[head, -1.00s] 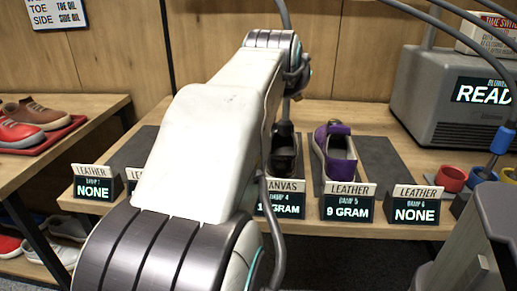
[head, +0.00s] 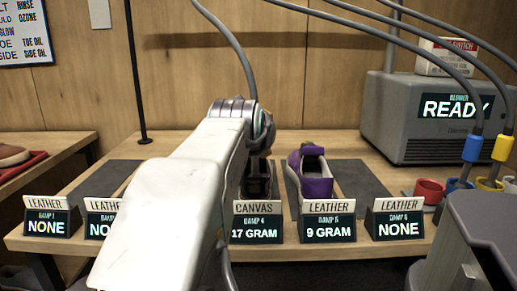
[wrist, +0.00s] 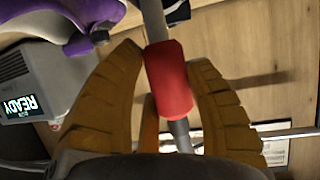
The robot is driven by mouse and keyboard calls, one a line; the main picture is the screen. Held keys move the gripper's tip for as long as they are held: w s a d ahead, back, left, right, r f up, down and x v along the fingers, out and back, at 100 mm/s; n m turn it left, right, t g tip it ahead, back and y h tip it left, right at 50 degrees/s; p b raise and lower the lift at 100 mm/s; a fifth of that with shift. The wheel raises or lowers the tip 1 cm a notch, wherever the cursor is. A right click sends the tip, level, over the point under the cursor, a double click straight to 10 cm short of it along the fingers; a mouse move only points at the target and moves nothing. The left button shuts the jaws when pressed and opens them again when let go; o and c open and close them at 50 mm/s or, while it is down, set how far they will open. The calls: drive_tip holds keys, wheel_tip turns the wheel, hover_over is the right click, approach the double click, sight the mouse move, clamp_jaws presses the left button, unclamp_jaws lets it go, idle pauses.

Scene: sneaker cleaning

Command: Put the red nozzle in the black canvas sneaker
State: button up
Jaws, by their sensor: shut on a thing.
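The red nozzle (wrist: 168,80) is between the ridged brown fingers of my gripper (wrist: 167,56) in the wrist view. My gripper is shut on it, and a grey hose runs from it. The black canvas sneaker (head: 257,186) stands on a dark ramp behind the CANVAS sign in the head view. My arm hides much of it. The display below the CANVAS sign (head: 258,230) reads 17 GRAM.
A purple sneaker (head: 316,182) stands on the ramp to the right, with 9 GRAM below. A grey machine (head: 400,115) reading READY is at the back right. Blue (head: 472,148) and yellow (head: 502,148) nozzles hang on hoses at the right. The ramp beside the purple sneaker is empty.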

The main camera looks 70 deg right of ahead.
drive_tip(key=shift+f, duration=0.65)
drive_tip(key=shift+f, duration=0.15)
drive_tip(key=o, duration=1.2)
drive_tip(key=shift+r, duration=0.2)
